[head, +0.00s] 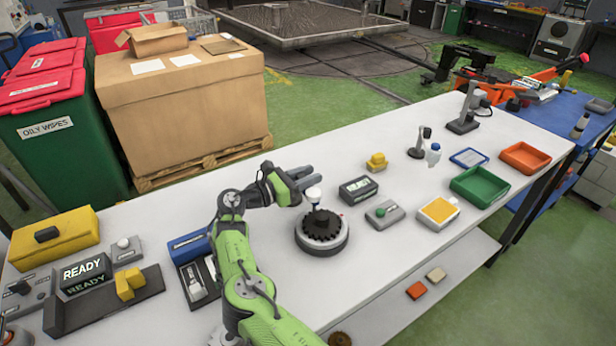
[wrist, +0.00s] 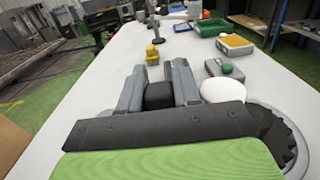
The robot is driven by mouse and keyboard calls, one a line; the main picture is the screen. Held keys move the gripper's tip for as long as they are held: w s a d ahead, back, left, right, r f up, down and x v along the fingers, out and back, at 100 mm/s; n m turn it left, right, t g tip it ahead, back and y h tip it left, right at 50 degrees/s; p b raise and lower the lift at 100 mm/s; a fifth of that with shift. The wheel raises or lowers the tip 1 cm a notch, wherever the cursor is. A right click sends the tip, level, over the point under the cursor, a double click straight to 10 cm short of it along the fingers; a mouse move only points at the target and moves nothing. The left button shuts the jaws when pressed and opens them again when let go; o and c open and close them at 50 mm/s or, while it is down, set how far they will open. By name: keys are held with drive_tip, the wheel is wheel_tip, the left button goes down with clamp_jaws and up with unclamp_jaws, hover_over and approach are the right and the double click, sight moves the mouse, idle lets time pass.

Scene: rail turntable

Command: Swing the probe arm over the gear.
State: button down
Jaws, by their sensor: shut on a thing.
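The black gear (head: 321,224) lies flat on a round grey base on the white bench. Part of its toothed edge shows at the right in the wrist view (wrist: 285,140). A white round-topped piece (head: 314,193) stands over the gear's middle and shows as a white disc in the wrist view (wrist: 222,90). My gripper (head: 308,176) is just behind and left of it, above the bench. In the wrist view its jaws (wrist: 160,88) are shut on a dark block (wrist: 160,97). I cannot tell whether this block belongs to the probe arm, which I cannot pick out clearly.
A yellow-topped box (head: 438,213) and a green tray (head: 480,184) stand farther right. A blue case (head: 190,248) lies left of my arm.

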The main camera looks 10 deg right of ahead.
drive_tip(key=c, duration=1.2)
unclamp_jaws()
drive_tip(key=shift+o, duration=0.2)
drive_tip(key=v, duration=1.2)
drive_tip(key=shift+p, duration=0.3)
drive_tip(key=shift+f, duration=0.15)
